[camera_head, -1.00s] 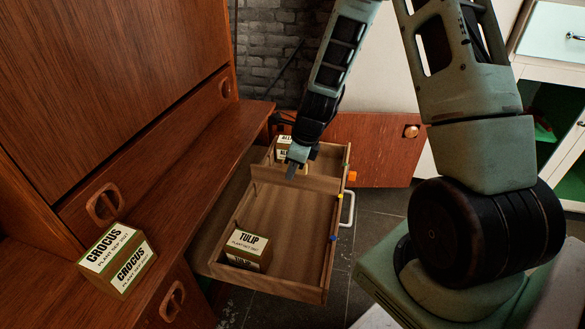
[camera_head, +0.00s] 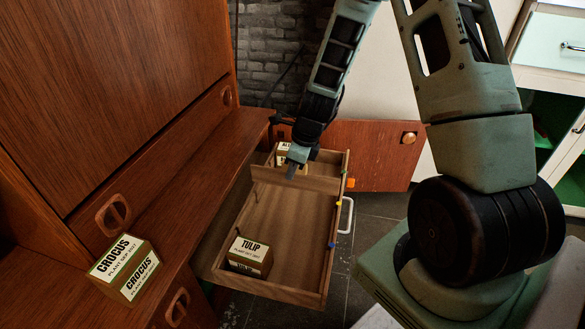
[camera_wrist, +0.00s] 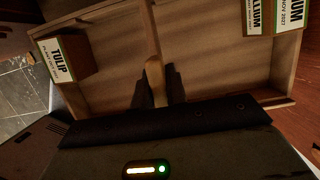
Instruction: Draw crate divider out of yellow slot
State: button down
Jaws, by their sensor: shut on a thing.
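The crate divider (camera_head: 318,181) is a thin wooden board standing upright across the open drawer (camera_head: 285,292). My gripper (camera_head: 292,170) is over the board's top edge, shut on it near the middle. The yellow mark (camera_head: 339,203) is on the drawer's right wall, between a green mark (camera_head: 344,172) and a blue mark (camera_head: 331,245). The board's right end is near the yellow and green marks; I cannot tell whether its lower edge is in a slot.
A TULIP box (camera_head: 249,256) lies in the drawer's near part, and an ALLIUM box (camera_head: 284,149) is behind the divider. A CROCUS box (camera_head: 124,268) sits on the cabinet ledge at left. The drawer's middle is bare.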

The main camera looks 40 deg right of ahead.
jog(key=shift+r+p, duration=1.5)
jog(key=shift+p, duration=0.15)
jog(key=shift+r, duration=0.1)
jog(key=shift+r+p, duration=1.4)
jog(key=shift+p, duration=0.2)
jog(key=shift+r, duration=0.1)
notch_tip(320, 180, up, 3)
jog(key=p, duration=0.3)
